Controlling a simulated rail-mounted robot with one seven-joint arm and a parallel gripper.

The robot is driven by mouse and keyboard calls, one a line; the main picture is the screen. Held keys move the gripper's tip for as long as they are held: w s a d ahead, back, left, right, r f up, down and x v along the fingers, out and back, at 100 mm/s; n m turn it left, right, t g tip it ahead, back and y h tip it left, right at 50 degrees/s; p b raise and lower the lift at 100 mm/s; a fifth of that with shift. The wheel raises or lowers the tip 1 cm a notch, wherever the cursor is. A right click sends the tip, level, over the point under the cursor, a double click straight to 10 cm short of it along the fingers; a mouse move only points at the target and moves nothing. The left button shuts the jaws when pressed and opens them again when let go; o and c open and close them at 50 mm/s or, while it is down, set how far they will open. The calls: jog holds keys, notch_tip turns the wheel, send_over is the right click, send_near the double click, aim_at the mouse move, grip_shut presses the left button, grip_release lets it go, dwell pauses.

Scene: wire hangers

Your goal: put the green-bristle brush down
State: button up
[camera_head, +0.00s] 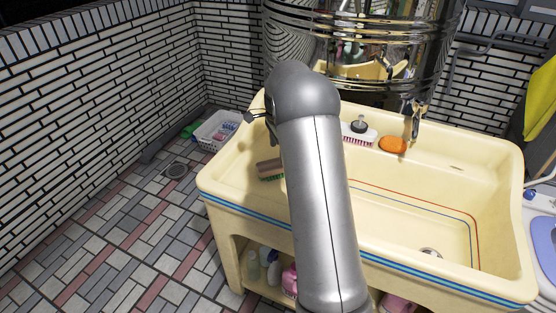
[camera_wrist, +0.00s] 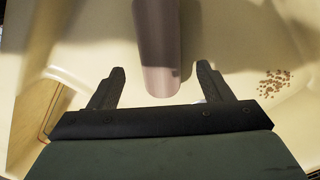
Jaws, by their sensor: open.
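The green-bristle brush (camera_head: 268,168) rests on the left part of the cream sink (camera_head: 227,183), its brown-grey body above and its green bristles below. My arm hides its right end. In the wrist view, a smooth brown-grey bar, apparently the brush body (camera_wrist: 160,50), extends from the top edge down between my two fingers. My gripper (camera_wrist: 162,70) is open, with a visible gap on each side of the bar. In the head view only a dark bit of my gripper (camera_head: 256,116) shows left of the arm, above the brush.
A white brush with red bristles (camera_head: 358,133) and an orange sponge-like item (camera_head: 393,145) lie on the sink's back ledge. A faucet (camera_head: 415,120) stands behind them. A white basket (camera_head: 218,131) is on the floor at back left. Bottles (camera_head: 272,270) stand under the sink.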

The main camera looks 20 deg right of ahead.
aim_at(278, 163)
jog(key=s+a+r+n, duration=0.5)
jog(key=s+a+r, duration=0.3)
jog(key=s+r, duration=0.1)
jog(key=s+a+f+n, duration=0.1)
jog(key=s+a+n, duration=0.2)
jog(key=s, duration=0.6)
jog(key=s+a+f+n, duration=0.1)
jog(key=s+a+n, duration=0.3)
jog(key=s, duration=0.5)
jog(key=s+a+f+n, duration=0.1)
jog(key=s+a+n, duration=0.2)
jog(key=s+n, duration=0.4)
jog(key=shift+s+a, duration=0.3)
jog(key=shift+s, duration=0.75)
jog(key=shift+w+d, duration=0.1)
